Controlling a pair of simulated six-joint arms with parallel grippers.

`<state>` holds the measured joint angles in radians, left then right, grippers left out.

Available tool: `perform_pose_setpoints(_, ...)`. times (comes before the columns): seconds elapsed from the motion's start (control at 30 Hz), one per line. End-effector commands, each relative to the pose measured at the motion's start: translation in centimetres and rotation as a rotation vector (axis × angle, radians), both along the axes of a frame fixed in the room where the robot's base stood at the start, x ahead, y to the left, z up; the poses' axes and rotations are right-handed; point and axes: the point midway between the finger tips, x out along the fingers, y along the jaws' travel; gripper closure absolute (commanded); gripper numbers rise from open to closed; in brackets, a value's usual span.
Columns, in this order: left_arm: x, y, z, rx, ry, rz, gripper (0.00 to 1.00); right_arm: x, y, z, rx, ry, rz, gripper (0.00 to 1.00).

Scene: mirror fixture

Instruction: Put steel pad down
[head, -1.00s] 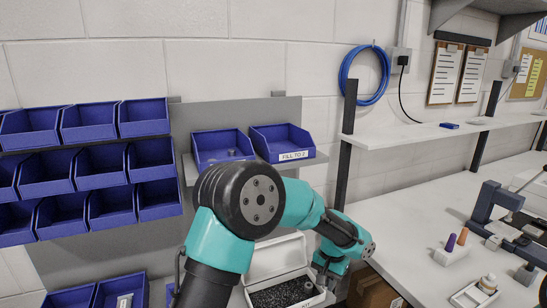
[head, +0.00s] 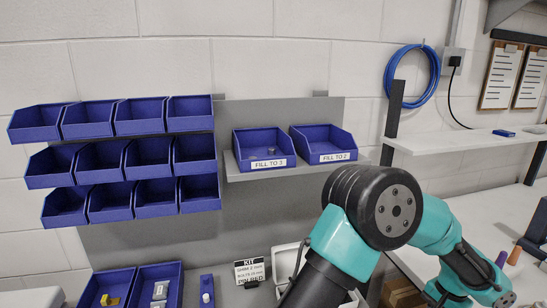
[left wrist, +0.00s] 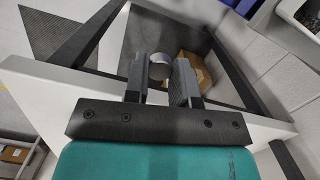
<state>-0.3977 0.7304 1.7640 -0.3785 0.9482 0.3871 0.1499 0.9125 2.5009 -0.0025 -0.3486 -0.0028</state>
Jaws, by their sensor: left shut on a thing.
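My left gripper (left wrist: 160,88) shows in the left wrist view, its two dark fingers shut on the steel pad (left wrist: 160,66), a round grey disc. The disc sits between the fingertips, above a pale bench edge and a cardboard box. Its underside is hidden. In the head view one of my teal arms reaches to the lower right, and neither gripper shows there. My right gripper is not in view.
A blue bin marked FILL TO 3 (head: 263,150) holds small grey pieces; a FILL TO 2 bin (head: 323,143) stands beside it. Blue bins hang in rows at left. A kit card (head: 249,272) stands below. A white workbench (head: 480,190) with tools lies right.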

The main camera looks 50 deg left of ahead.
Motion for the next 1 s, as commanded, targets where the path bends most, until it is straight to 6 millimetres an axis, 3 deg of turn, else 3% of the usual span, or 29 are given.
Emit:
perform_pose_setpoints(0.17,0.1,0.4,0.6,0.000,-0.001,-0.017,0.99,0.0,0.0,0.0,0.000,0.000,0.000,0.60)
perform_pose_setpoints(0.37,0.2,2.9,4.6,-0.001,-0.006,-0.136,0.99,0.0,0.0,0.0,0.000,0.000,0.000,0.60)
perform_pose_setpoints(0.67,-1.4,10.9,15.4,0.000,-0.007,-0.496,0.99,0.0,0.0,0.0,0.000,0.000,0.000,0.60)
perform_pose_setpoints(1.0,-7.0,20.5,26.9,0.002,-0.008,-0.910,0.99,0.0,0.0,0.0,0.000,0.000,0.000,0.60)
